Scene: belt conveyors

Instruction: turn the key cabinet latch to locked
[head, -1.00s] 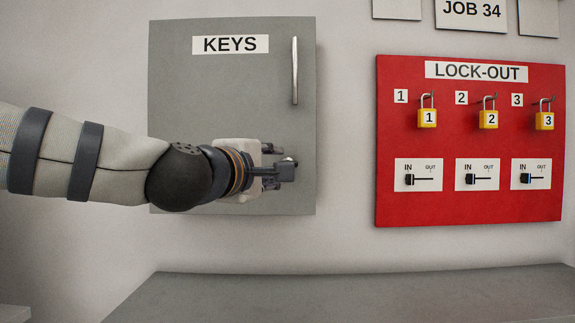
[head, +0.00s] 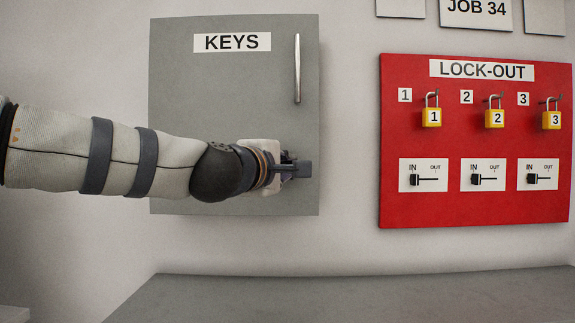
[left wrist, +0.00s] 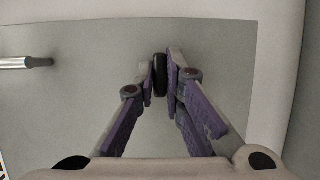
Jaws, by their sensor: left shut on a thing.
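The grey key cabinet (head: 225,100) hangs on the wall with a KEYS label and a vertical metal handle (head: 297,68). My left gripper (head: 300,168) is at the lower right of its door. In the left wrist view the fingers (left wrist: 161,78) are shut on a dark, rounded latch knob (left wrist: 160,73) on the grey door. The handle also shows at the left of that view (left wrist: 25,62). In the head view the latch is hidden behind my gripper, and I cannot tell its turned position. My right gripper is not in view.
A red LOCK-OUT board (head: 475,210) to the right carries several yellow padlocks (head: 495,118) on hooks and several IN/OUT sliders (head: 483,177). A grey surface (head: 340,296) runs below, clear where seen. Signs hang at the top right, including JOB 34 (head: 476,8).

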